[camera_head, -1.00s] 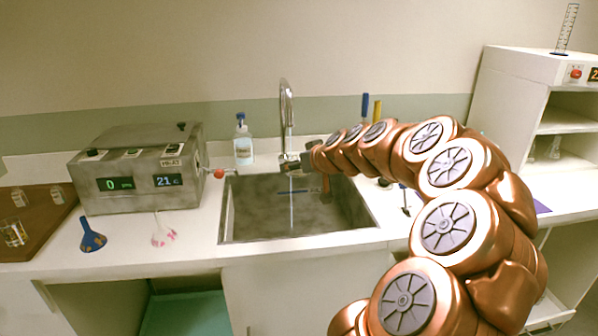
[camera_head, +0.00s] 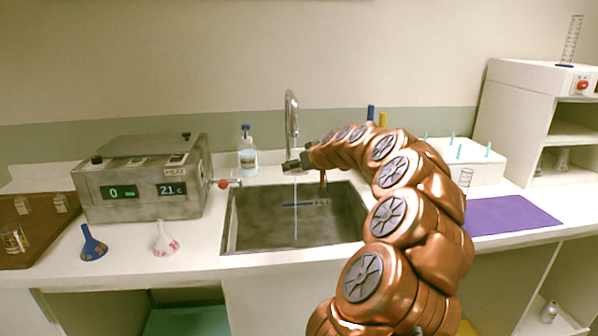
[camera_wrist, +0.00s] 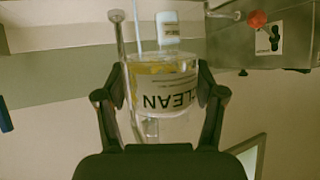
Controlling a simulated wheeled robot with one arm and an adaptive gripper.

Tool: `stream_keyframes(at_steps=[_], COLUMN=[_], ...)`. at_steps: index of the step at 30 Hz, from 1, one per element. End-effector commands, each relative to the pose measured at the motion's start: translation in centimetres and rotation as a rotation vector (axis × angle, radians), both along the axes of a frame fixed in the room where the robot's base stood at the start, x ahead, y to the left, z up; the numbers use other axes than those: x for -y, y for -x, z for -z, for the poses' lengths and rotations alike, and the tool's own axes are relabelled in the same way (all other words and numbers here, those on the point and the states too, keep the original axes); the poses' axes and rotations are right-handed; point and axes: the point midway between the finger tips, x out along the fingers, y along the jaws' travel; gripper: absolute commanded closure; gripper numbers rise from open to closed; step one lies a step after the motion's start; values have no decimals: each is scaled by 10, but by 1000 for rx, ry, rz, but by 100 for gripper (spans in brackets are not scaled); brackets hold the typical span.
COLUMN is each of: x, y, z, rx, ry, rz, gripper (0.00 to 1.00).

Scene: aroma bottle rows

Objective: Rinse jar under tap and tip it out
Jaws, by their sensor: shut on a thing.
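My gripper (camera_head: 298,163) is at the tap (camera_head: 291,108), above the sink (camera_head: 240,225). In the wrist view its fingers (camera_wrist: 165,92) are shut on the sides of a clear jar (camera_wrist: 180,98). The jar has a white label with dark "CLEAN" lettering and a yellow band near the picture's top side. That view is upside down, and so is the lettering, so the jar looks about upright. In the head view the jar is mostly hidden by my gripper. A thin water stream (camera_head: 295,215) falls into the sink below it.
A metal heater box (camera_head: 140,185) with a red knob and a blue-capped bottle (camera_head: 248,155) stand left of the tap. Two funnels (camera_head: 93,243) lie on the front counter. A white rack (camera_head: 470,165) and purple mat (camera_head: 512,215) are at right.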

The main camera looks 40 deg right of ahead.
Motion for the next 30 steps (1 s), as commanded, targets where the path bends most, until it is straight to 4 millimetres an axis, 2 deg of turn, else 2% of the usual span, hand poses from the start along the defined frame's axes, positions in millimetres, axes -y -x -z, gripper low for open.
stream_keyframes(at_steps=[15,30], x=[29,35], y=[-38,-47], z=[9,9], rx=[-1,0], ry=[0,1], rz=[0,-1], gripper=[68,68])
